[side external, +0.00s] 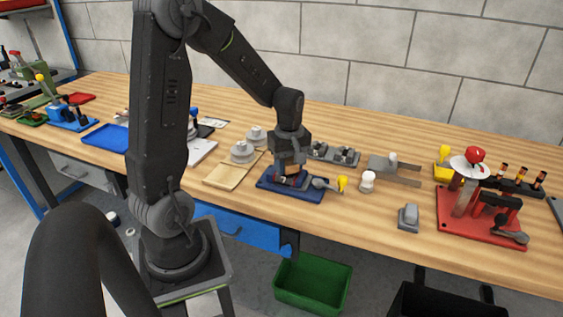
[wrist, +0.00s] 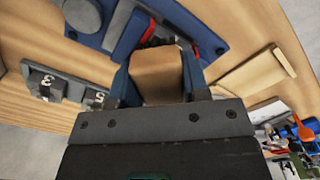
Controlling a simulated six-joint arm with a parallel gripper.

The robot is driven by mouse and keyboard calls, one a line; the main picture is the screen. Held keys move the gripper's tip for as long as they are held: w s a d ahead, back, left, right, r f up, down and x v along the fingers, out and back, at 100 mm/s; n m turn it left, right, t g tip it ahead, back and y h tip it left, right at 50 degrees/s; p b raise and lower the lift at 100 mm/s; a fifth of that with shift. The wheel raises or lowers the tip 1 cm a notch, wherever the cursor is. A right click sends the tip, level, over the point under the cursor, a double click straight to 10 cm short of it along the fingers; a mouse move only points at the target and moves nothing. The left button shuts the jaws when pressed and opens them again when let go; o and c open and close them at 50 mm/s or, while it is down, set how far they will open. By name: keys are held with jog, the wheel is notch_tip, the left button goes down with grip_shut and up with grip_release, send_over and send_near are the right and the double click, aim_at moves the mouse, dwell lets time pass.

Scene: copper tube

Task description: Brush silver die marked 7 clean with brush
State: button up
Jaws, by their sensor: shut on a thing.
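My gripper (side external: 291,166) is low over a blue base (side external: 310,196) and is shut on a tan wooden block, which looks like the brush (wrist: 158,75), seen between the two fingers in the wrist view. Its bristles are hidden from the wrist camera. The blue base, with grey parts, also fills the top of the wrist view (wrist: 208,17). I cannot see a die marked 7; the gripper and brush hide part of the blue base. A grey rack (wrist: 70,90) holds dark dies, with 3 and 5 readable.
The rack shows behind the gripper in the side view (side external: 335,154). A pale wooden tray (side external: 232,172) and grey round stacks (side external: 243,152) are to the left. A green bin (side external: 312,283) is below the bench.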

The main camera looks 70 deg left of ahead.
jog(key=shift+w+d, duration=0.9)
jog(key=shift+r, duration=4.15)
